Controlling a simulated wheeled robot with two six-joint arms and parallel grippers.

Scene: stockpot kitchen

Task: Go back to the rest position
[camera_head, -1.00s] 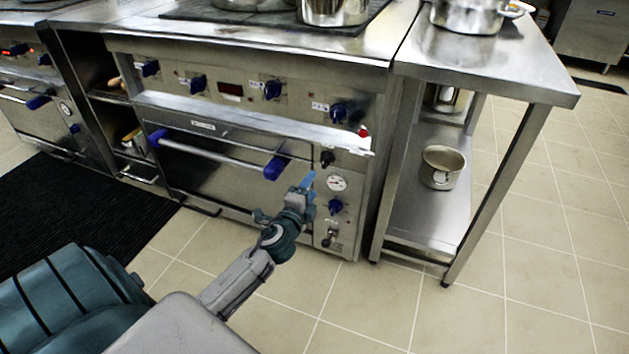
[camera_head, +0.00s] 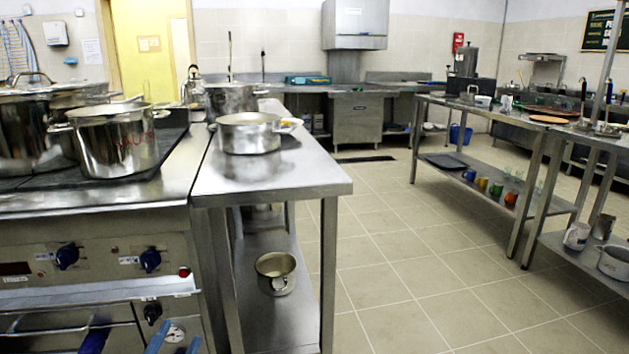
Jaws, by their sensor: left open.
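Only the fingertips of my left gripper (camera_head: 176,342) show, at the bottom edge in front of the stove's control panel. They are two bluish tips standing apart, with nothing seen between them. The rest of my left arm is below the picture. My right gripper is not in view.
The stove (camera_head: 95,205) with large steel pots (camera_head: 115,145) stands at the left. Beside it is a steel table (camera_head: 275,178) with a pot (camera_head: 250,135) on top and another pot (camera_head: 276,272) on its lower shelf. Open tiled floor (camera_head: 415,275) lies to the right.

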